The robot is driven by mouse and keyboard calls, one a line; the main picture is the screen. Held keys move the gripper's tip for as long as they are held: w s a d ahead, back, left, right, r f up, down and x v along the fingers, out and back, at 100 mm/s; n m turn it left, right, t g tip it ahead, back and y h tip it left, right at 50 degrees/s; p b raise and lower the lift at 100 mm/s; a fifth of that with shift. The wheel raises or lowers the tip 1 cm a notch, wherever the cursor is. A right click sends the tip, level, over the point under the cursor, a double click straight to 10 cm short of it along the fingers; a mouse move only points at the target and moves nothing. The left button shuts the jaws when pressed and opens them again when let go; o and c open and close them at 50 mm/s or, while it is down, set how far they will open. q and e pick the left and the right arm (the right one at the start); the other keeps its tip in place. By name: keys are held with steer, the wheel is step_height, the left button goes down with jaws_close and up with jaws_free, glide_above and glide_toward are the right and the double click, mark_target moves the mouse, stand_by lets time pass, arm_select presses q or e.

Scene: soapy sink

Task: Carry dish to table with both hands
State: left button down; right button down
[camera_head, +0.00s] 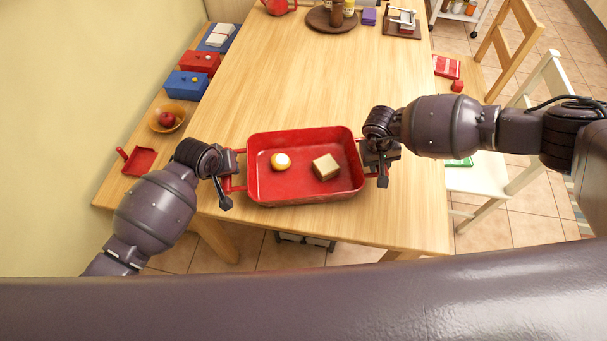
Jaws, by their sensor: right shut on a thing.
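A red rectangular dish (305,197) with a handle at each short end is over the near part of the wooden table (300,75). Whether its base touches the tabletop cannot be told. Inside it are a small round white-and-yellow item (281,161) and a beige block (326,167), apart from each other. My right gripper (376,162) is shut on the dish's right handle, which it mostly hides. My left gripper (230,178) is at the left handle; its dark parts hide whether its fingers are closed there.
Against the left wall, a bench holds a red tray (140,161), a bowl (166,118) with a red fruit, and blue (187,85) and red (200,62) boxes. A round brown tray (331,19) stands at the table's far end. Chairs (487,172) line the right. The table's middle is clear.

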arm_select(q)
steer(key=shift+f, duration=0.35)
arm_select(e)
steer(key=shift+f, duration=0.3)
arm_select(q)
steer(key=c, duration=0.8)
jaws_free()
steer(key=shift+c, duration=0.2)
arm_select(e)
steer(key=c, duration=0.8)
jaws_free()
steer(key=shift+c, duration=0.2)
arm_select(q)
steer(key=v, duration=1.2)
arm_select(e)
step_height(320, 180, up, 12)
steer(key=a, duration=0.2)
steer(key=shift+a, duration=0.15)
arm_select(q)
steer(key=shift+o, duration=0.4)
arm_select(e)
steer(key=shift+s+f, duration=0.1)
steer(key=shift+f, duration=0.05)
arm_select(q)
steer(key=o, duration=0.7)
steer(key=shift+a, duration=0.1)
